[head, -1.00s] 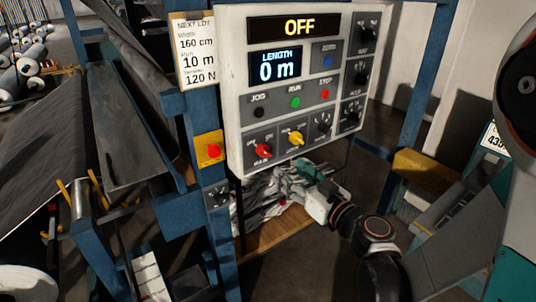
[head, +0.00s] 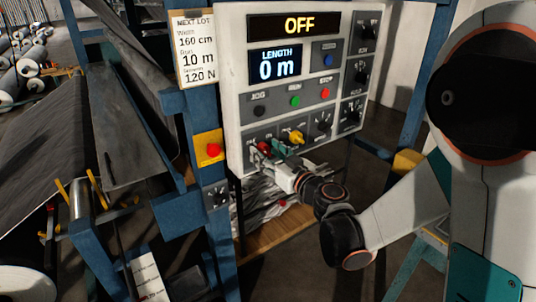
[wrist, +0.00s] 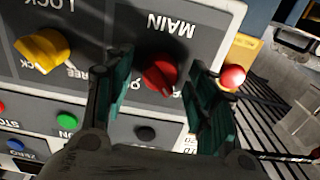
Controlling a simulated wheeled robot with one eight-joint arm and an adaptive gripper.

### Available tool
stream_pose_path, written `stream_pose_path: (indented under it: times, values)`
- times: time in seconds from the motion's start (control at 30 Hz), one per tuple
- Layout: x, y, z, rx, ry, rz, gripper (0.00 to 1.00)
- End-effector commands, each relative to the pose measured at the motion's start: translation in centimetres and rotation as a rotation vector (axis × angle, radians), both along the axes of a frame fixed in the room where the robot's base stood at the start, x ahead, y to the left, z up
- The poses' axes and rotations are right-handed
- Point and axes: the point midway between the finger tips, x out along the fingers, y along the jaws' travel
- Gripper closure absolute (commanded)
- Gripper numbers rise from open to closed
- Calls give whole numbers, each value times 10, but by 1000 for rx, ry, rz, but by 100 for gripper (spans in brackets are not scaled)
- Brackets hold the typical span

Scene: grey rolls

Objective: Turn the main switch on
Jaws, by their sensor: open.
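The main switch is a red rotary knob (wrist: 160,73) under the label MAIN, upside down in the wrist view. In the head view the red knob (head: 264,147) is at the lower left of the white control panel (head: 232,100), partly hidden by my gripper. My gripper (wrist: 163,90) is open, with one green finger on each side of the red knob. I cannot tell whether the fingers touch it. In the head view my gripper (head: 272,151) is at the panel's lower edge. The top display (head: 299,25) reads OFF.
A yellow lock knob (head: 295,137) sits just right of the red knob. A red button on a yellow box (head: 209,150) is left of the panel. Blue, green and red buttons sit above. A blue frame post (head: 208,110) stands at the panel's left.

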Motion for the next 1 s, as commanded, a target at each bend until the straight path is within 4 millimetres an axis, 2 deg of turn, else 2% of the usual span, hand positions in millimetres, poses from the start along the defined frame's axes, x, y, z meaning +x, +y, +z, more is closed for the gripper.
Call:
stream_pose_path:
  times: [0.03, 0.07, 0.23, 0.27, 0.67, 1.0]
  values:
    - [0, 0, 0, 0, 0, 0, 48]
    - [0, 0, 0, 0, 0, 0, 53]
    - [0, 0, 0, 0, 0, 0, 91]
    - [0, 0, 0, 0, 0, 0, 93]
    - [0, 0, -1, 41, 28, 0, 93]
    - [0, 0, -1, 239, 161, 0, 93]
